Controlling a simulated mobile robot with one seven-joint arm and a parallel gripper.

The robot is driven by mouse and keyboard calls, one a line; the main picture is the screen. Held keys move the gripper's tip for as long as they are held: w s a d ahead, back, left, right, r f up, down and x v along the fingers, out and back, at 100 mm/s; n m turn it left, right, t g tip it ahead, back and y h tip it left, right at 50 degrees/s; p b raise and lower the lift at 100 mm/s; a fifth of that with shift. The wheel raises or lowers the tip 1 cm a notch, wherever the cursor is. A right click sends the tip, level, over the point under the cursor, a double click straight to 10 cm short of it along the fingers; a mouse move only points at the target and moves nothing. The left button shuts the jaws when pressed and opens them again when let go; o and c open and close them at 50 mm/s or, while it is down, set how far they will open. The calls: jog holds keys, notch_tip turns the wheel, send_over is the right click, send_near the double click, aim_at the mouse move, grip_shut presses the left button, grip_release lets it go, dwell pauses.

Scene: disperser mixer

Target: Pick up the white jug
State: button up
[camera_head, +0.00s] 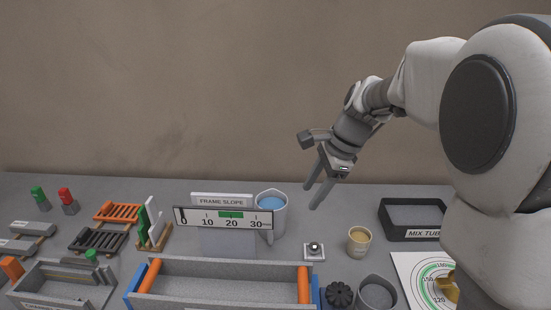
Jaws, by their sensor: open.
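My gripper (311,196) is open and empty. It appears to the right of the jug and above the table, apart from the jug, with its fingers pointing down and left.
The scale sign (222,217) and a grey trough (222,270) stand in front. A white button block (314,250), a tan-filled cup (359,241) and a grey container (377,292) stand right of the jug. A dark tub (412,234) is farther right. Racks crowd the left.

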jog(key=w+a+f+m+g, duration=0.1)
jog(key=w+a+f+m, duration=0.1)
jog(key=w+f+m, duration=0.4)
jog(key=n, duration=0.1)
send_near(272, 243)
jog(key=w+f, duration=0.1)
jog(key=f, duration=0.1)
jog(key=shift+y, duration=0.3)
jog(key=shift+a+r+b+x, duration=0.1)
jog(key=shift+a+b+x, duration=0.1)
jog(key=shift+x, duration=0.75)
jog(key=shift+a+r+b+x, duration=0.1)
jog(key=shift+a+b+x, duration=0.1)
jog(key=shift+x, duration=0.75)
jog(key=shift+a+r+b+x, duration=0.1)
jog(key=shift+a+b+x, duration=0.1)
jog(key=shift+x, duration=0.7)
grip_shut()
